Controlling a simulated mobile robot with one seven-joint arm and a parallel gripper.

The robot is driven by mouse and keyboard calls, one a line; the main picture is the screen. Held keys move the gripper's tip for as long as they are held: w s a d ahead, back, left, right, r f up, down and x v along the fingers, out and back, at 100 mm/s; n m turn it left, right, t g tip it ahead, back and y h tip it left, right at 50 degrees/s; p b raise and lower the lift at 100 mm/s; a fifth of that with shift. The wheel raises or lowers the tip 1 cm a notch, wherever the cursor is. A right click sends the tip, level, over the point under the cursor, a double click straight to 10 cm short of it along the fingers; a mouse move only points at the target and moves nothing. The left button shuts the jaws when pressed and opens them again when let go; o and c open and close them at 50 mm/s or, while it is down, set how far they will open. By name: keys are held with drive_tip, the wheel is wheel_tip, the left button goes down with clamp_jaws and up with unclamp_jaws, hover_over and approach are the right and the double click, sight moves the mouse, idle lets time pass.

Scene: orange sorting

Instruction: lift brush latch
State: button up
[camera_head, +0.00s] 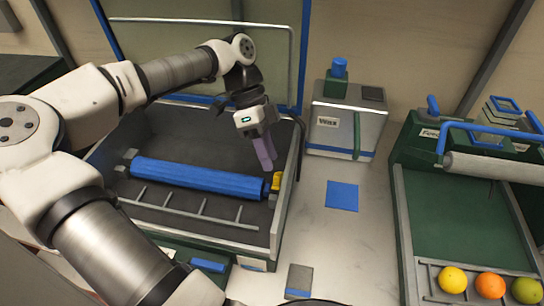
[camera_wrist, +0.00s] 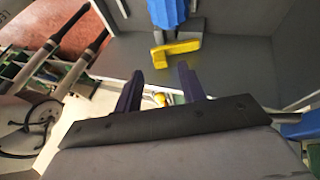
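The brush is a long blue roller (camera_head: 200,176) lying across the dark tray of the machine. It also shows at the top of the wrist view (camera_wrist: 167,10). The latch is a yellow L-shaped piece (camera_wrist: 178,49) at the brush's end; in the head view yellow parts (camera_head: 256,185) sit at the roller's right end, by the tray's right wall. My gripper (camera_head: 265,160) points down just above and behind the latch, with purple fingers. In the wrist view its fingers (camera_wrist: 158,80) are spread with nothing between them, and the latch is beyond the tips, apart from them.
A raised clear cover with a blue frame (camera_head: 303,60) stands behind the tray. The tray's pale right wall (camera_head: 284,195) is close to my gripper. A grey box marked Wax (camera_head: 345,120) stands at the right. A green feeder (camera_head: 450,205) holds fruit farther right.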

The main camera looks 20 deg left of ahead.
drive_tip(key=shift+p+v, duration=0.9)
drive_tip(key=shift+v, duration=0.9)
drive_tip(key=shift+o, duration=0.4)
